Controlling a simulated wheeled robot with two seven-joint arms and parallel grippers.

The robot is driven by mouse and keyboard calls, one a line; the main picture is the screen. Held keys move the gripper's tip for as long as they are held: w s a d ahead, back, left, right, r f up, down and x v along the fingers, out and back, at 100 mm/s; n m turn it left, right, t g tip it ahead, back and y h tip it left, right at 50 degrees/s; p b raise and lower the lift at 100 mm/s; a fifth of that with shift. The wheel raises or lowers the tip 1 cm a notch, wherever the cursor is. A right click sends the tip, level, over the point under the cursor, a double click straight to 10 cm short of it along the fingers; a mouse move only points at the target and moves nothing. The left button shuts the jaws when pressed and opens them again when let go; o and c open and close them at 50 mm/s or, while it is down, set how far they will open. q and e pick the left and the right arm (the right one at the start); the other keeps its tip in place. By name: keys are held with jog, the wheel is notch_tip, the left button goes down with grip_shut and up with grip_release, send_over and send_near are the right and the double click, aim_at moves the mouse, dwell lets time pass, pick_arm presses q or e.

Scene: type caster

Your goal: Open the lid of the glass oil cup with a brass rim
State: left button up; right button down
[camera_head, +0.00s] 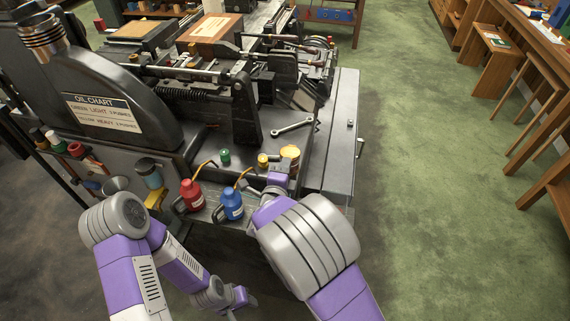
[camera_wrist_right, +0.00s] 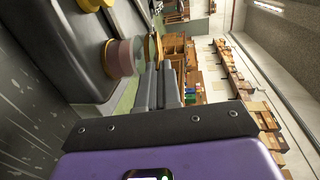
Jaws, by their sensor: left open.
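The glass oil cup (camera_wrist_right: 125,57) shows in the right wrist view as a greenish-pink cylinder with a brass-coloured disc (camera_wrist_right: 153,46) at its top end. In the head view its round yellow-brass top (camera_head: 290,152) shows at the machine's front right corner. Whether the lid is raised is unclear. My right gripper (camera_wrist_right: 161,64) has its two grey fingers side by side, shut with nothing seen between them, close to the brass disc. My left gripper (camera_head: 246,299) is open, low in front of the machine, away from the cup.
A red oil can (camera_head: 191,195) and a blue oil can (camera_head: 232,204) stand on the front ledge, left of my right arm. A green knob (camera_head: 224,156), a yellow knob (camera_head: 262,161) and a wrench (camera_head: 292,127) are near the cup. The green floor at right is open.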

aim_at(286, 151)
jog(key=shift+w+d+r+g+y+p, duration=0.1)
jog(key=shift+w+r+g+y+p, duration=0.15)
jog(key=shift+r+g+p, duration=1.05)
jog(key=shift+w+d+r+g+y+p, duration=0.15)
jog(key=shift+w+g+y+p, duration=0.1)
jog(key=shift+p, duration=2.1)
jog(key=shift+w+r+g+y+p, duration=0.2)
jog(key=shift+r+g+p, duration=0.55)
jog(key=shift+p, duration=1.1)
jog(key=shift+w+g+p, duration=0.15)
jog(key=shift+g+p, duration=0.15)
jog(key=shift+p, duration=0.6)
jog(key=c, duration=1.3)
grip_release()
jog(key=shift+c, duration=0.2)
jog(key=p+v, duration=0.1)
jog(key=v, duration=0.6)
jog(key=shift+s+r, duration=0.2)
jog(key=shift+s, duration=0.05)
